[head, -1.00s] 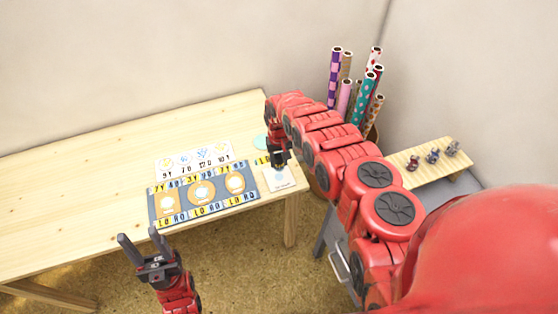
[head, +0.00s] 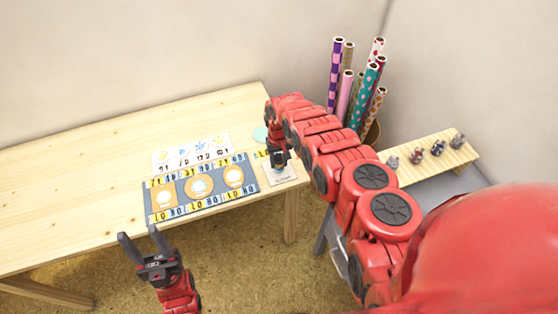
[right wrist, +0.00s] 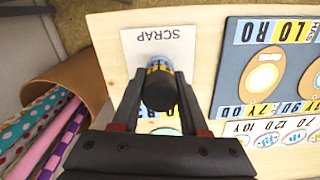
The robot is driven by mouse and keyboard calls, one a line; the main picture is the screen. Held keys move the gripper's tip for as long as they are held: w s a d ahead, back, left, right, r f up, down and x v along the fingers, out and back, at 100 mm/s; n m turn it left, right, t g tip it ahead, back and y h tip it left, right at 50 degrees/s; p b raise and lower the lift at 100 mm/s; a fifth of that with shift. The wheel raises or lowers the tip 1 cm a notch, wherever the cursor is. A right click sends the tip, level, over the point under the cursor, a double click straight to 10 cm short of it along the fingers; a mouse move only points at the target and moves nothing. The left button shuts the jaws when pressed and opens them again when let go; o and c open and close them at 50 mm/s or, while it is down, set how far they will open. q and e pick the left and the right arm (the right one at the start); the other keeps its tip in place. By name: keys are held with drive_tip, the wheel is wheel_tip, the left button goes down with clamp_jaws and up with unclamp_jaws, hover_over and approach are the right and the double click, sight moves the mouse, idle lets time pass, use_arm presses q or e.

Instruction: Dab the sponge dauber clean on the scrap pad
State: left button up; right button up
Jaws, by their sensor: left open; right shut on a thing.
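The white scrap pad (head: 284,177), marked SCRAP, lies near the table's right end; it also shows in the right wrist view (right wrist: 150,42). My right gripper (head: 279,158) is over the pad's far part. In the right wrist view its fingers (right wrist: 160,112) are shut on the sponge dauber (right wrist: 160,92), which has a dark round top and a yellow and blue band. The dauber's sponge end is hidden, and I cannot tell whether it touches the pad. My left gripper (head: 138,242) is open and empty in front of the table's front edge.
A white picture card (head: 165,168) and a teal disc (head: 260,133) lie behind. A wooden stand (head: 405,175) with several small items and a bin of rolls (head: 373,132) stand right. The table's left is clear.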

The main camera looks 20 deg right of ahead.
sight(279, 156)
drive_tip(key=shift+f+b, duration=0.5)
drive_tip(key=shift+f, duration=0.1)
idle(0.6)
drive_tip(key=shift+r, duration=0.15)
idle(0.8)
drive_tip(key=shift+r+p, duration=0.45)
drive_tip(key=shift+p, duration=0.1)
wheel_tip(279, 156, up, 5)
drive_tip(key=p, duration=0.4)
drive_tip(key=shift+w+f, duration=0.1)
drive_tip(key=shift+f, duration=0.05)
drive_tip(key=shift+f, duration=0.2)
drive_tip(key=shift+f+b, duration=1.95)
drive_tip(key=shift+f, duration=0.25)
drive_tip(key=shift+f+b, duration=0.5)
drive_tip(key=shift+f, duration=0.05)
